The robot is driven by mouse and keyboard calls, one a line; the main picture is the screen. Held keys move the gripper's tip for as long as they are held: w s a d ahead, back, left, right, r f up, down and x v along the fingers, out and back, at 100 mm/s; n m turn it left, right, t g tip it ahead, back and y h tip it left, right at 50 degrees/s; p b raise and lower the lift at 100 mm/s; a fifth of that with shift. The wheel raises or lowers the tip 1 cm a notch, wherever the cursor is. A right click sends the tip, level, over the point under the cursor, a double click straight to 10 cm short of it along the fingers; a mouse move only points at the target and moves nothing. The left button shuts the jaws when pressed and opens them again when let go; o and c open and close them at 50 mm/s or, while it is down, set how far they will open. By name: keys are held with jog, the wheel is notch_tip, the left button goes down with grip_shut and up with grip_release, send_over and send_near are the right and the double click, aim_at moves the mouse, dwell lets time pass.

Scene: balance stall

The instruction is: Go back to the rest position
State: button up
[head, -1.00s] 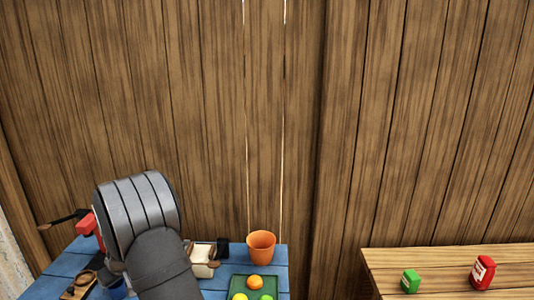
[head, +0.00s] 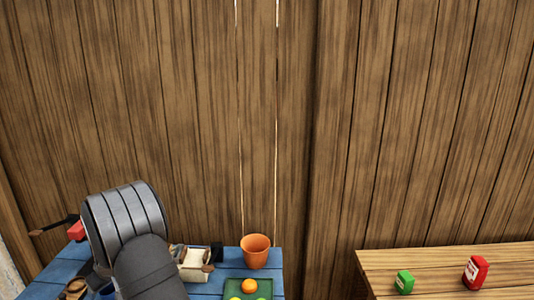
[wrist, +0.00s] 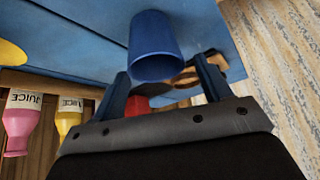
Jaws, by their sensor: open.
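My gripper (wrist: 163,84) shows in the wrist view with its two dark blue fingers spread apart and nothing held between them. A blue cup (wrist: 153,45) is on the blue table just beyond the fingertips, and I see no finger closed on it. In the head view my arm covers the left part of the blue table (head: 222,285), and the gripper's fingers are hidden.
On the blue table are an orange cup (head: 255,251), a green tray (head: 266,292) with round fruit, a white-filled box (head: 194,264) and a red item (head: 76,231). The wooden table (head: 435,262) holds green (head: 404,282) and red (head: 475,272) packets. Juice bottles (wrist: 22,122) show left in the wrist view.

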aim_at(108, 293)
notch_tip(108, 293, down, 2)
jog(key=shift+f, duration=0.25)
jog(key=v, duration=1.1)
jog(key=x, duration=1.1)
jog(key=shift+f, duration=0.35)
notch_tip(108, 293, up, 5)
jog(key=shift+w+d+f, duration=0.1)
jog(key=shift+d+f, duration=0.05)
jog(key=w+d+r, duration=0.3)
jog(key=d+r, duration=0.4)
jog(key=d, duration=0.4)
jog(key=w+d+m, duration=0.1)
jog(key=w+d, duration=0.4)
jog(key=d, duration=0.2)
jog(key=w+d+m+t, duration=0.1)
jog(key=w+d, duration=0.2)
jog(key=shift+w+d+f+m+h, duration=0.15)
jog(key=shift+w+f+m+h, duration=0.15)
jog(key=shift+w+f+h, duration=0.1)
jog(key=w+d+m+h, duration=0.1)
jog(key=w+d, duration=0.3)
jog(key=d, duration=1)
jog(key=w+d+m+t+h, duration=0.1)
jog(key=w+d+m, duration=0.2)
jog(key=d, duration=1.1)
jog(key=w+d+m+t+h, duration=0.1)
jog(key=w+d+m, duration=0.2)
jog(key=d, duration=1.1)
jog(key=shift+w+f+m, duration=0.3)
jog(key=shift+w, duration=0.5)
